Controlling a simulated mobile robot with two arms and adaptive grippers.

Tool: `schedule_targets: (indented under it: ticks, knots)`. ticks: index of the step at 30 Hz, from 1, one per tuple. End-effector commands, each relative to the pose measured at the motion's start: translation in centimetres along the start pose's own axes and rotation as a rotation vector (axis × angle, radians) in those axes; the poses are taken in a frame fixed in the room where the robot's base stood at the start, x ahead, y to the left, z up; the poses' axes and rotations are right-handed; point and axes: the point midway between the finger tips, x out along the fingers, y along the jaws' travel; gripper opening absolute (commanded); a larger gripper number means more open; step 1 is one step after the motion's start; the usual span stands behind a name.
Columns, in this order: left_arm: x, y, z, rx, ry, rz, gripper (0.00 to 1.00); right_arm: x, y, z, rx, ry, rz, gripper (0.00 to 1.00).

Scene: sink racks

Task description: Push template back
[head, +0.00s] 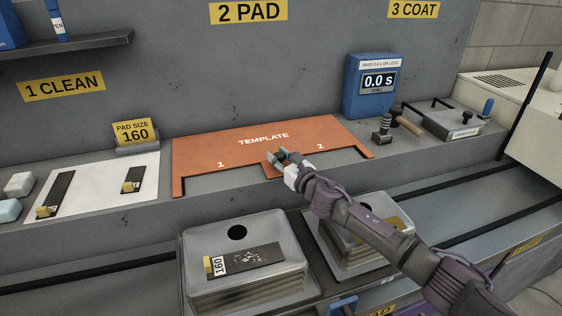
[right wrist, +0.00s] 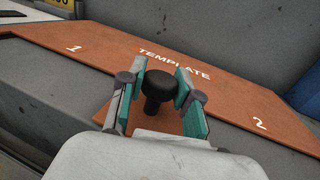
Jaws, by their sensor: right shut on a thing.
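The orange template (head: 218,152) lies on the grey ledge below the "2 PAD" sign, marked "TEMPLATE", 1 and 2. It has two cut-outs along its front edge with a tab between them. My right gripper (head: 284,156) is over this middle tab. In the right wrist view the teal pads of my right gripper (right wrist: 161,74) stand on both sides of a black knob (right wrist: 158,88) on the template (right wrist: 100,50) and are shut on it. The knob is hidden behind the fingers in the head view. My left gripper is not in view.
A white sheet (head: 98,190) with two dark strips lies left of the template. A blue timer (head: 360,98) reading 0.0 s stands behind right. The grey wall rises behind.

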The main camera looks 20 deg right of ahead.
Motion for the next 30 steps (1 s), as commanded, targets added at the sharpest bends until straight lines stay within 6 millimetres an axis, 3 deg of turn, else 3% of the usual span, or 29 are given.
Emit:
schedule_targets:
  ticks: [4, 14, 15, 19, 20, 30]
  knots:
    - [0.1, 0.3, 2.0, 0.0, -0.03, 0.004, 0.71, 0.5, -0.2, -0.1, 0.0, 0.001, -0.001, 0.0]
    - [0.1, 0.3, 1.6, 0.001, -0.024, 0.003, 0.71, 0.6, -0.2, 0.1, 0.0, -0.001, -0.003, 0.0]
    - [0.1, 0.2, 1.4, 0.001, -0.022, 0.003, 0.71, 0.6, -0.2, 0.1, 0.0, -0.002, -0.003, 0.34]
    - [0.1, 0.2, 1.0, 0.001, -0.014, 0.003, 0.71, 0.6, -0.2, 0.1, 0.0, -0.002, -0.003, 0.56]
    - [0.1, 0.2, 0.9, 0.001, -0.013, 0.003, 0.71, 0.6, -0.2, 0.1, 0.0, -0.001, -0.003, 0.59]
    - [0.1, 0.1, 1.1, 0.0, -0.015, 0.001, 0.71, 0.3, -0.2, 0.0, -0.001, 0.0, -0.001, 0.59]
